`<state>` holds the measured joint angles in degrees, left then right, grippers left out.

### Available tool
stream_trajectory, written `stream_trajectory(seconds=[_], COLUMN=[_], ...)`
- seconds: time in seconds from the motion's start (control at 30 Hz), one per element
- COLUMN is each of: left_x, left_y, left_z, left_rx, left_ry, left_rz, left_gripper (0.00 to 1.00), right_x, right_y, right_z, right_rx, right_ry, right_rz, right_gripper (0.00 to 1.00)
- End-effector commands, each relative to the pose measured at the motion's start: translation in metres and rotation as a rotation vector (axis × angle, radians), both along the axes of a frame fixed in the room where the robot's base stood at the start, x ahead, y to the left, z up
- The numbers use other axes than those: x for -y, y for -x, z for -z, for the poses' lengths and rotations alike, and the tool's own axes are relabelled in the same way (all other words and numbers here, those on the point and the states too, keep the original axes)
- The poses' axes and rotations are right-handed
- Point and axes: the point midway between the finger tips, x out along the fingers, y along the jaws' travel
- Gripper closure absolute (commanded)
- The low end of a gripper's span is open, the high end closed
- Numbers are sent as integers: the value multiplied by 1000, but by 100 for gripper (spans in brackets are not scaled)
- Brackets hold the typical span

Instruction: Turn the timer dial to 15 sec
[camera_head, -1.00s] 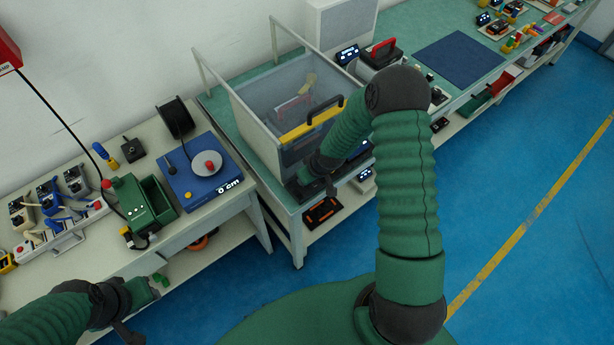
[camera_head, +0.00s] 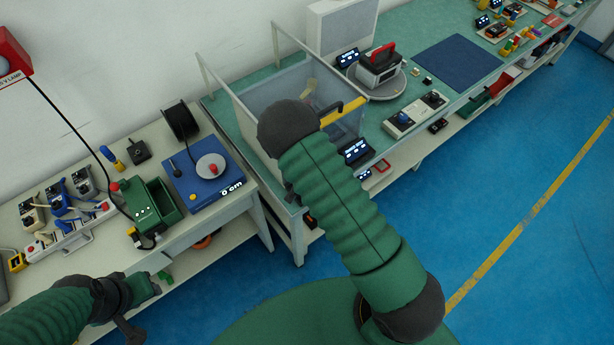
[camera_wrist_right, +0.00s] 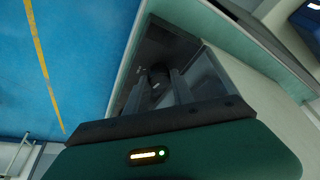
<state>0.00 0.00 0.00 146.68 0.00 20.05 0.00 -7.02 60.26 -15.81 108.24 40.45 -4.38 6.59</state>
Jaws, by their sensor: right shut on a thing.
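In the right wrist view a dark round dial (camera_wrist_right: 158,72) with small pale marks near it sits on a dark panel set into the bench. My right gripper (camera_wrist_right: 160,88) is at this dial and shut on it; the exact contact and the setting the dial points to are too dark to read. In the head view my right arm hides the dial and the right gripper. My left gripper (camera_head: 154,287) is at the lower left, beside the left bench's front edge; its finger opening is unclear.
A clear enclosure with a yellow-edged front (camera_head: 345,111) stands behind my right arm. A small lit display (camera_head: 356,151) is at the bench front beside it. A white box with two knobs (camera_head: 415,112) and a blue mat (camera_head: 459,59) lie further right.

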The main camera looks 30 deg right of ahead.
Motion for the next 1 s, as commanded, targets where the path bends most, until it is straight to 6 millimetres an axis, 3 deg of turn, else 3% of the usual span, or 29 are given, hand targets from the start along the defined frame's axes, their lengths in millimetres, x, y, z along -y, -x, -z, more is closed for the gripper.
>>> stream_trajectory(seconds=[0.23,0.8,0.83,1.0], left_x=[0,0,0,0], left_y=[0,0,0,0], left_z=[-12,-13,-13,-13], left_rx=[0,0,0,0], left_ry=[0,0,0,0], left_rz=[0,0,0,0], left_gripper=[64,64,64,64], right_x=[-4,-5,-5,-4], right_y=[5,4,4,2], right_z=[3,5,5,3], right_rx=[-15,-15,-15,-10], right_ry=[-5,-9,-9,-7], right_rz=[94,128,128,128], right_gripper=[100,100,69,50])
